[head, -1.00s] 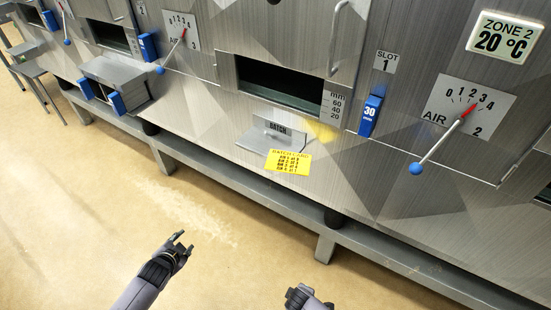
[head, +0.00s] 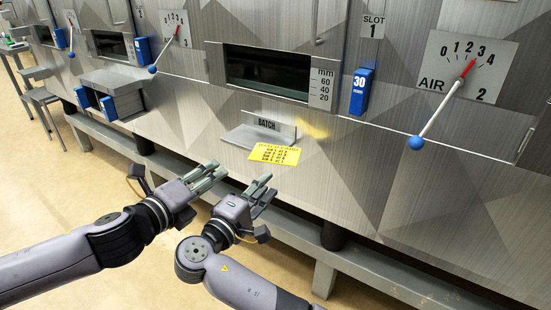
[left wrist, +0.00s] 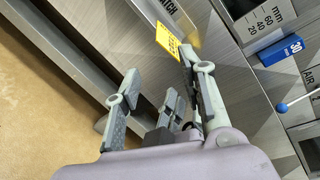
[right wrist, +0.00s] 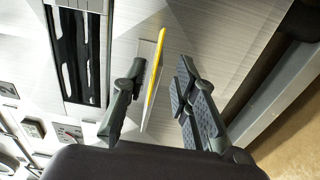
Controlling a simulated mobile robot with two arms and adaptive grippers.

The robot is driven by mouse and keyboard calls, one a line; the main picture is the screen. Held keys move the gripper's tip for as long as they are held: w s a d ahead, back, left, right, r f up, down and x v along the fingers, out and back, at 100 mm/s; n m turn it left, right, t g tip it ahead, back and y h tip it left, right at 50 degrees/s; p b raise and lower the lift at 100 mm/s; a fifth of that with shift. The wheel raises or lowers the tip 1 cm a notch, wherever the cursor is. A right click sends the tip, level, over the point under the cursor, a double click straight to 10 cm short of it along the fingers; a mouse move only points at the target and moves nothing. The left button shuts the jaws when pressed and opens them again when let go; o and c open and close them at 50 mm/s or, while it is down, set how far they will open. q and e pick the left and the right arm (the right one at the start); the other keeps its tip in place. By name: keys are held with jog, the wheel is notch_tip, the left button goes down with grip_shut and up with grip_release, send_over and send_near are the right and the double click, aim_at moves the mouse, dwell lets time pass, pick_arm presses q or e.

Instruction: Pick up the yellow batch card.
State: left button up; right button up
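The yellow batch card (head: 275,154) lies on a small metal ledge labelled BATCH (head: 262,136) on the machine front, its lower edge sticking out. My right gripper (head: 268,188) is open and empty just below the card. In the right wrist view the card (right wrist: 154,80) shows almost edge-on, in line with the gap between the open fingers (right wrist: 160,72) and nearer the left finger. My left gripper (head: 218,175) is open and empty, left of and below the card. The left wrist view shows the card (left wrist: 167,40) beyond its spread fingers (left wrist: 158,62).
Above the ledge is a dark slot (head: 266,70) with a mm scale. A blue 30 tag (head: 361,91) and an air lever with a blue ball (head: 416,143) are to the right. A metal box with blue handles (head: 110,95) juts out at left. A rail (head: 290,232) runs below.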

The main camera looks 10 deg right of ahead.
aim_at(254, 151)
pick_arm(q)
jog(key=shift+w, duration=0.1)
pick_arm(e)
jog(key=shift+w+d, duration=0.1)
jog(key=shift+w, duration=0.05)
